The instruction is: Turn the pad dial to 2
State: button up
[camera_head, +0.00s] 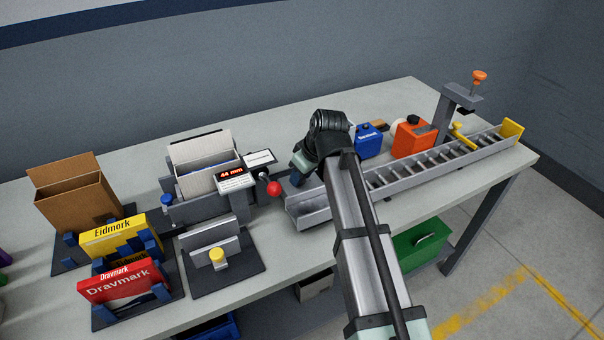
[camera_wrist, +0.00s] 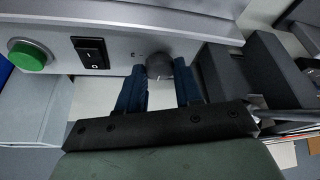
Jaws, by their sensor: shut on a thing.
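The pad dial (camera_wrist: 158,66) is a small dark grey round knob on a light grey panel in the wrist view. My gripper (camera_wrist: 160,80) has one blue finger on each side of it and is shut on it. The fingers partly cover the dial's sides, and I cannot read its setting or any marks clearly. The panel also has a green button (camera_wrist: 28,56) and a black rocker switch (camera_wrist: 90,52). In the head view my arm reaches to the grey machine with the display reading 44 mm (camera_head: 235,178); the dial is hidden there.
A red ball knob (camera_head: 273,188) stands near my wrist. A roller conveyor (camera_head: 440,160) runs right, with a blue container (camera_head: 368,140) and an orange one (camera_head: 413,138) behind it. A brown carton (camera_head: 75,198), yellow box (camera_head: 118,236) and red box (camera_head: 122,283) stand left.

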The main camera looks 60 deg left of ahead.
jog(key=m, duration=0.1)
jog(key=m+t, duration=0.1)
jog(key=m, duration=0.2)
jog(key=shift+s+t, duration=0.25)
jog(key=shift+t, duration=0.15)
jog(key=shift+s+m+t, duration=0.1)
jog(key=shift+m+t, duration=0.6)
jog(key=shift+m, duration=1.4)
jog(key=o, duration=1)
jog(key=shift+o, duration=0.2)
jog(key=v, duration=1.4)
